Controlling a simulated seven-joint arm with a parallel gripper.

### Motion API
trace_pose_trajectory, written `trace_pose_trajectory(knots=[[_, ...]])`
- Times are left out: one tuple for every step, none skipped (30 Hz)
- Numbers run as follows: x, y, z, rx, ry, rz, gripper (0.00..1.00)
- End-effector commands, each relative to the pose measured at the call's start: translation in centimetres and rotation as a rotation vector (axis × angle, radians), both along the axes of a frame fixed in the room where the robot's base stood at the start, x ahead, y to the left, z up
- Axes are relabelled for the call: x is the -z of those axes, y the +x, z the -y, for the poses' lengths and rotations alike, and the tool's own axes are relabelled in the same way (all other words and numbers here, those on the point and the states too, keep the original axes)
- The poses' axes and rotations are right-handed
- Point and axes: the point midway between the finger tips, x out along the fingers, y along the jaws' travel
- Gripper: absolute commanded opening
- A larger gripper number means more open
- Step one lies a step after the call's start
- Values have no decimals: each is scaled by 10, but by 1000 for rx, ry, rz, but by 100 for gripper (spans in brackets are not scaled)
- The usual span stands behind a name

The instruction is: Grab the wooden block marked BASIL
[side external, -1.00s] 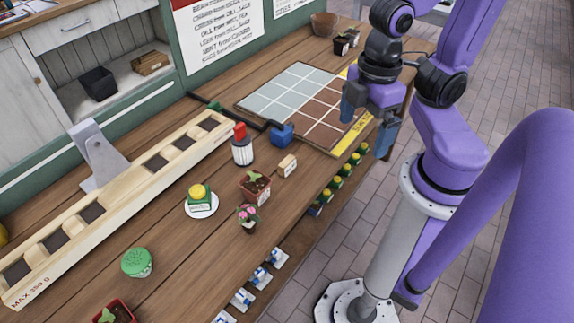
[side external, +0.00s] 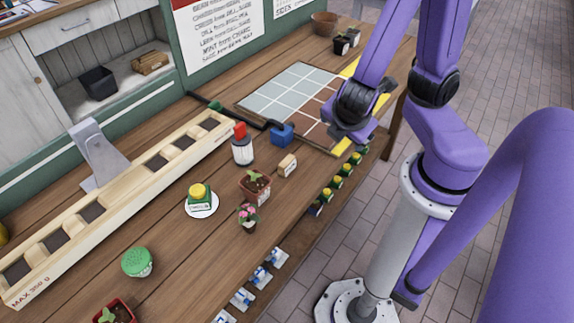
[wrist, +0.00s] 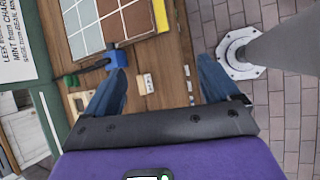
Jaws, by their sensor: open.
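A small pale wooden block (side external: 287,165) lies on the bench beside a potted seedling (side external: 255,186). Its marking is too small to read. In the wrist view, a small pale block (wrist: 148,84) shows between my two blue fingers, nearer the left one. My gripper (wrist: 161,68) is open with nothing between its fingertips. In the side view, my gripper's hand is over the front edge of the bench by the tiled board, above and to the right of the block; its fingers are hidden there.
A blue box (side external: 281,135) and a red-topped jar (side external: 242,147) stand behind the block. A tiled board (side external: 290,90) lies at the back right. Several bottles line a lower shelf.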

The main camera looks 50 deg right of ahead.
Motion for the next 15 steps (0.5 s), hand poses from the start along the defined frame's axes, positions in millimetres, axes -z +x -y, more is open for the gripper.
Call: trace_pose_trajectory(knots=[[7, 6, 3, -57, -74, 17, 89], [10, 11, 4, -90, -110, 30, 89], [14, 17, 4, -137, -159, 48, 89], [17, 21, 5, -174, -195, 60, 89], [20, 25, 5, -210, -228, 73, 89], [24, 31, 4, -261, -271, 88, 89], [28, 35, 3, -300, -303, 99, 89], [31, 39, 3, -339, -334, 109, 89], [35, 44, 1, -395, -372, 123, 89], [39, 47, -1, -435, -400, 132, 89], [43, 51, -2, -478, -428, 139, 89], [48, 55, -5, -535, -462, 149, 89], [52, 58, -7, -578, -485, 156, 89], [57, 60, -8, -622, -509, 161, 89], [63, 64, -11, -680, -539, 166, 89]])
